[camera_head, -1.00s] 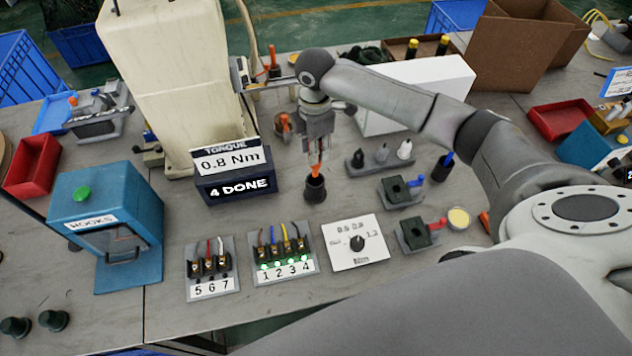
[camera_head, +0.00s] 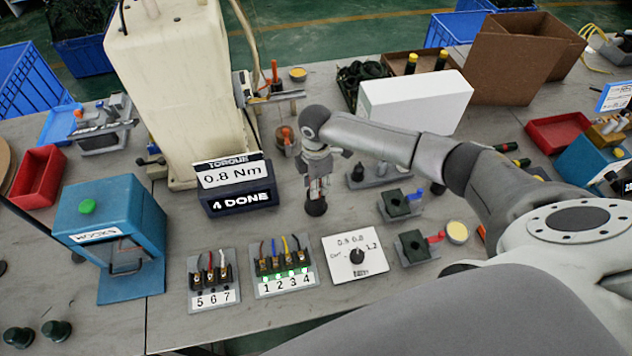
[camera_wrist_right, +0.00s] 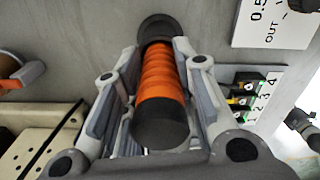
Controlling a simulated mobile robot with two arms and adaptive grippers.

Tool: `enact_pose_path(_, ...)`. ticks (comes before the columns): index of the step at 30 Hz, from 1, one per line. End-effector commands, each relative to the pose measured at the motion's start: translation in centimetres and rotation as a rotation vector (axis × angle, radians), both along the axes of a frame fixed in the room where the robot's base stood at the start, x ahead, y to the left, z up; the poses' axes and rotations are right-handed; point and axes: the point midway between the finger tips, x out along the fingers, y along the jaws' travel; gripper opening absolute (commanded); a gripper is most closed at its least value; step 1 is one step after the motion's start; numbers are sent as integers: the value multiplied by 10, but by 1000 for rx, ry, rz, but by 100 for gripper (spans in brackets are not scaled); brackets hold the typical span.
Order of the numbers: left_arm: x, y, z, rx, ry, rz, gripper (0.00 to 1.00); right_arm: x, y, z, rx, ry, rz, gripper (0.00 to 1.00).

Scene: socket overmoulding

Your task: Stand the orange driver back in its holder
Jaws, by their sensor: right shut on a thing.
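My right gripper (camera_head: 317,188) points down over the small black round holder (camera_head: 316,208) on the grey table, to the right of the torque display. It is shut on the orange driver (camera_wrist_right: 161,75), which stands roughly upright between the fingers. In the right wrist view the driver's black end cap (camera_wrist_right: 160,125) faces the camera, and its far end meets the dark holder (camera_wrist_right: 156,27). How deep the driver sits in the holder is hidden. In the head view the gripper covers most of the driver. My left gripper is not in view.
The torque display (camera_head: 235,188) reads 0.8 Nm and 4 DONE. Terminal blocks 1-4 (camera_head: 285,285) and 5-7 (camera_head: 214,295) and a dial plate (camera_head: 354,250) lie in front. A stand with nozzle-like pieces (camera_head: 379,178) is close on the right.

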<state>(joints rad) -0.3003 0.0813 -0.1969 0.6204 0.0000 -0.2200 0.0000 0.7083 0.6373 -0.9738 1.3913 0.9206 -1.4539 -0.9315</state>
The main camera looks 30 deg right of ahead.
Motion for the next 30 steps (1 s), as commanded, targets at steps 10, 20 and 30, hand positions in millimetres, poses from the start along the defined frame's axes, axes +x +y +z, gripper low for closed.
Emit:
enact_pose_path(10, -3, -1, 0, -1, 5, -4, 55, 0, 0, 0, 0, 0, 0, 49)
enact_pose_path(20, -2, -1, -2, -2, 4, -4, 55, 1, 0, 17, 1, -3, 1, 49)
enact_pose_path(30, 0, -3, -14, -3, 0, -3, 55, 1, 0, 87, 1, -4, 1, 49)
